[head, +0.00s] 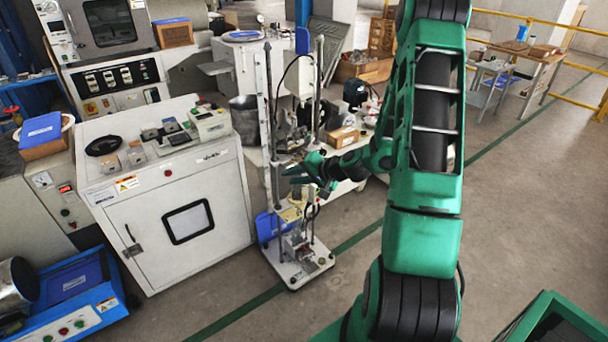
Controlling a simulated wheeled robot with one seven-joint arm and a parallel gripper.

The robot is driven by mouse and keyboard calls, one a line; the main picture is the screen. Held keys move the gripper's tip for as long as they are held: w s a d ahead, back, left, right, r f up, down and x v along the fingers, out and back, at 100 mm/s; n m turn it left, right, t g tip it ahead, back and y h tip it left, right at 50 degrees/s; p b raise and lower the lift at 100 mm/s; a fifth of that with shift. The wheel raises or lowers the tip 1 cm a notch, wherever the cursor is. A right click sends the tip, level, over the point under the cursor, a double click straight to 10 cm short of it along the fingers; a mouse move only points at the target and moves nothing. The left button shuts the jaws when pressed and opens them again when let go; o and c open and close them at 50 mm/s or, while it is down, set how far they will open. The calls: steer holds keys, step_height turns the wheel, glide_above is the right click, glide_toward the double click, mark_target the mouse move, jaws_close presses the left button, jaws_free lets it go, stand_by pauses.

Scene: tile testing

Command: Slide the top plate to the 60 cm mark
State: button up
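A tall drop-test stand with a white base plate (299,264) stands on the floor in the middle of the head view. A pale upright strip (262,105) and thin rods (318,90) rise from it. Which part is the top plate, and any scale marks, are too small to tell. A small yellowish part (290,214) sits low on the stand. My gripper (290,173) is at the stand's mid height, in front of the rods, pointing left. Whether it touches the stand, and whether its fingers are open or shut, I cannot tell.
A white cabinet (165,220) with small instruments on top stands close to the stand's left. A cluttered bench (350,165) stands behind it. A blue device (75,290) is at the lower left.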

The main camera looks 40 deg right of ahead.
steer(key=w+d+f+m+t+h, duration=0.3)
steer(key=d+m, duration=0.4)
steer(key=x, duration=1)
steer(key=shift+w+d+f, duration=0.1)
steer(key=shift+w+d, duration=0.2)
jaws_close()
steer(key=shift+w, duration=0.1)
stand_by(0.7)
